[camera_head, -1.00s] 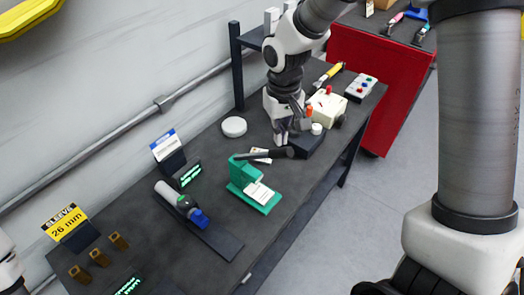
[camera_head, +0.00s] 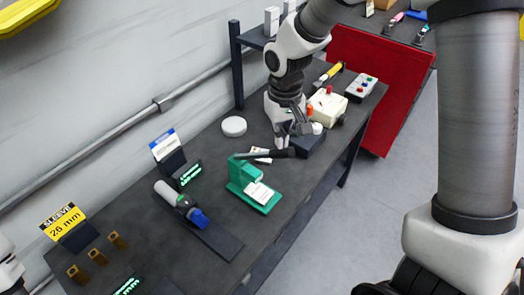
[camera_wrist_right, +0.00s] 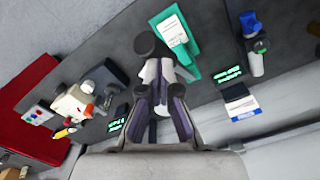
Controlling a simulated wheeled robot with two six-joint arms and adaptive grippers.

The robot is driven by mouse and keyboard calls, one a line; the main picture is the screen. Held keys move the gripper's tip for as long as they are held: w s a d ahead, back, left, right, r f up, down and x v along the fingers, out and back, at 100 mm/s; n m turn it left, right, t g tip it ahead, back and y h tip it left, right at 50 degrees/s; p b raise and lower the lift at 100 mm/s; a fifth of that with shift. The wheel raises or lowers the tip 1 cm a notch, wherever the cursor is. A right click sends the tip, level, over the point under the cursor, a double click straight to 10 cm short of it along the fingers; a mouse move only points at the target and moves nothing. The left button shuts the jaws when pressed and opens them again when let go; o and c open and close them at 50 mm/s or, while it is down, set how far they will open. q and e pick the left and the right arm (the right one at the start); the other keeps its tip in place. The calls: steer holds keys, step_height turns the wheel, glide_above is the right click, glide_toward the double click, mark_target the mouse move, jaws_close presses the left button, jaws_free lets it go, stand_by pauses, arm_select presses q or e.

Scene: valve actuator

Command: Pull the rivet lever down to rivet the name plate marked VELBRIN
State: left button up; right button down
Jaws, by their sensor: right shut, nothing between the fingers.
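The green rivet press (camera_head: 243,172) stands on the dark bench in the head view. Its black-ended lever (camera_head: 262,154) sticks out to the right from the top of the press. A white name plate (camera_head: 261,193) lies on the press base; its print is too small to read. My right gripper (camera_head: 283,142) is shut and empty, with its tips close to the lever's end. In the right wrist view the shut fingers (camera_wrist_right: 157,72) are just beside the round black lever end (camera_wrist_right: 148,42); contact cannot be told.
A white round disc (camera_head: 234,126) lies behind. A grey and blue valve part (camera_head: 180,203) lies left of the press.

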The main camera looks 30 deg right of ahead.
mark_target(292, 149)
arm_select(q)
steer(key=shift+f+b, duration=0.5)
steer(key=shift+f, duration=0.1)
arm_select(e)
steer(key=shift+s+d+f, duration=0.25)
steer(key=shift+s+f, duration=0.3)
steer(key=shift+f, duration=0.2)
arm_select(q)
steer(key=shift+f, duration=0.15)
arm_select(e)
steer(key=shift+f, duration=0.1)
